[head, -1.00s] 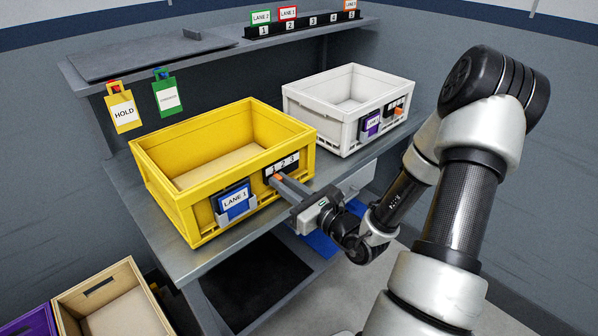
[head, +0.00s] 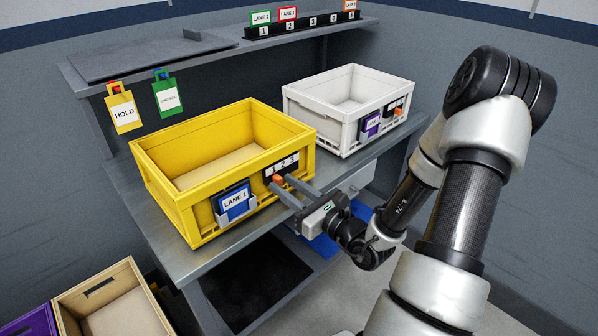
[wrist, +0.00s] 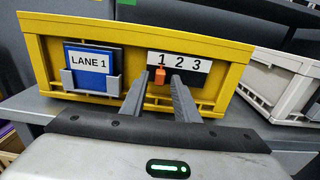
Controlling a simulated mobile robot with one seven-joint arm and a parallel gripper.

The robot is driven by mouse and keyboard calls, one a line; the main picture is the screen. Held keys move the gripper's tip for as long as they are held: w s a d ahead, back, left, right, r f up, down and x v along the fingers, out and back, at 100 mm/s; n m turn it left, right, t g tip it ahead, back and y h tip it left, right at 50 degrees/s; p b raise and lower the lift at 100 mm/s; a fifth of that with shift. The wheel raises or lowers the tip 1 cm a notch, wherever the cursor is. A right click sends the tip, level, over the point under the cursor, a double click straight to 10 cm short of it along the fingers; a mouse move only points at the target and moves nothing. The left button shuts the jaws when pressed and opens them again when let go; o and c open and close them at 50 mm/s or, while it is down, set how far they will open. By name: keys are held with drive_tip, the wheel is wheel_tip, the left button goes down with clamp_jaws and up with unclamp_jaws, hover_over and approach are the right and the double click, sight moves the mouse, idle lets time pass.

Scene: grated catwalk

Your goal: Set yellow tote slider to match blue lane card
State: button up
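Right of the card is a strip marked 1 2 3 (wrist: 180,62). The orange slider knob (wrist: 160,76) sits under the 1; it also shows in the head view (head: 278,180). My gripper (head: 280,189) is open at the tote front. In the wrist view its fingertips (wrist: 158,80) lie either side of the knob, with gaps showing.
A white tote (head: 335,125) with a purple card and its own orange knob stands to the right. Yellow HOLD (head: 124,112) and green tags (head: 168,97) hang from the shelf. A wooden crate (head: 72,305) is at lower left. Open floor lies front right.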

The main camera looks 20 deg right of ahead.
drive_tip(key=shift+v, duration=2.75)
